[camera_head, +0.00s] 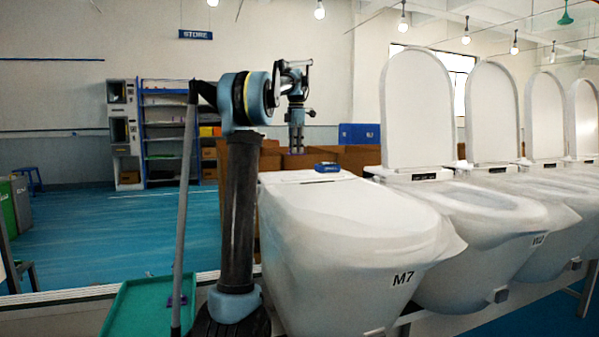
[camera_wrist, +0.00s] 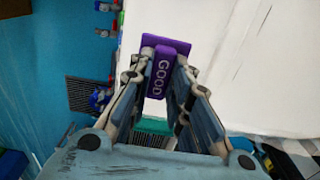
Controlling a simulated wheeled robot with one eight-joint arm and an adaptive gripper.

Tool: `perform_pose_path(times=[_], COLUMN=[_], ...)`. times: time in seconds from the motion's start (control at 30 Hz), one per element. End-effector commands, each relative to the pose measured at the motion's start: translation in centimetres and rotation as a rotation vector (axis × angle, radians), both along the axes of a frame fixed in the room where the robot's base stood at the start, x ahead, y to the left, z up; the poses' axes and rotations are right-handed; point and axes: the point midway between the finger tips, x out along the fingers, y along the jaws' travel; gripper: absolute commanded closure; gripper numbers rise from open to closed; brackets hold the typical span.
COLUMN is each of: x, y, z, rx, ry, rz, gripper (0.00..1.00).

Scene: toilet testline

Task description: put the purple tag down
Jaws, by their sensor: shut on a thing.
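The purple tag (camera_wrist: 159,77) with the word GOOD on it is between the two fingers of my gripper (camera_wrist: 163,66) in the wrist view. The fingers are shut on its sides. In the head view my gripper (camera_head: 296,150) points down above the back of the white toilet marked M7 (camera_head: 340,225). The tag is too small to make out clearly there. A wide white surface fills the right of the wrist view, beside and below the tag.
A small blue object (camera_head: 327,167) lies on the back of M7, close to my gripper. More toilets with raised lids (camera_head: 416,110) stand to the right.

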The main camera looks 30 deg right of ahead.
Motion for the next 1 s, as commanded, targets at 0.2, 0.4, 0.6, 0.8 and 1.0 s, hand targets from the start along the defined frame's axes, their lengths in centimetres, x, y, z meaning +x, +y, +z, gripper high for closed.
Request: perform_pose_path(times=[0.2, 0.4, 0.6, 0.8, 1.0], x=[-0.1, -0.2, -0.3, -0.3, -0.3], y=[-0.1, -0.3, -0.5, -0.5, -0.5], z=[-3.1, -4.3, -6.8, -8.0, -8.0], rx=[0.0, 0.0, 0.0, 0.0, 0.0], ry=[0.0, 0.0, 0.0, 0.0, 0.0], rz=[-0.002, -0.005, -0.007, -0.007, -0.007], gripper=[0.98, 0.98, 0.98, 0.98, 0.98])
